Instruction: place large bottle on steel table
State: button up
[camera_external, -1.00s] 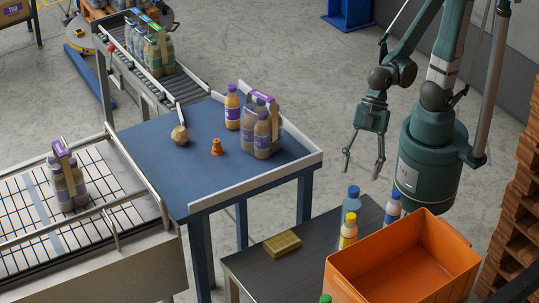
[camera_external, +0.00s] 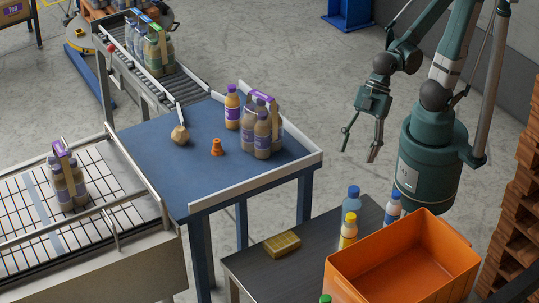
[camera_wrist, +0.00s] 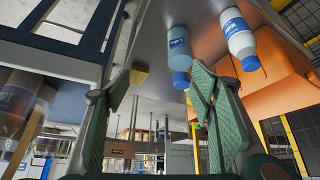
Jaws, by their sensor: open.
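My gripper (camera_external: 358,154) is open and empty, in the air behind the dark grey metal table (camera_external: 245,268). Its two green fingers (camera_wrist: 162,80) stand apart in the wrist view. On that table stand a blue-grey bottle with a blue cap (camera_external: 351,204), a white bottle with a blue label and blue cap (camera_external: 392,209), and a smaller yellow-capped bottle (camera_external: 348,235). Two blue-capped bottles show beyond the fingers in the wrist view (camera_wrist: 179,52), not between them. A purple-capped bottle (camera_external: 232,108) stands alone on the blue table (camera_external: 178,180). I cannot tell which bottle is the large one.
An orange crate (camera_external: 395,262) stands at the grey table's right, with a yellow block (camera_external: 282,244) at its left.

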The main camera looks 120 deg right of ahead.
jog(key=s+d+r+m+t+h, duration=0.1)
jog(key=s+d+r+m+h, duration=0.1)
jog(key=s+d+r+m, duration=0.2)
jog(key=s+d+r, duration=0.1)
jog(key=s+d, duration=0.2)
jog(key=d, duration=0.3)
jog(key=shift+s+m+h, duration=0.25)
jog(key=shift+m+h, duration=0.05)
jog(key=shift+m, duration=0.1)
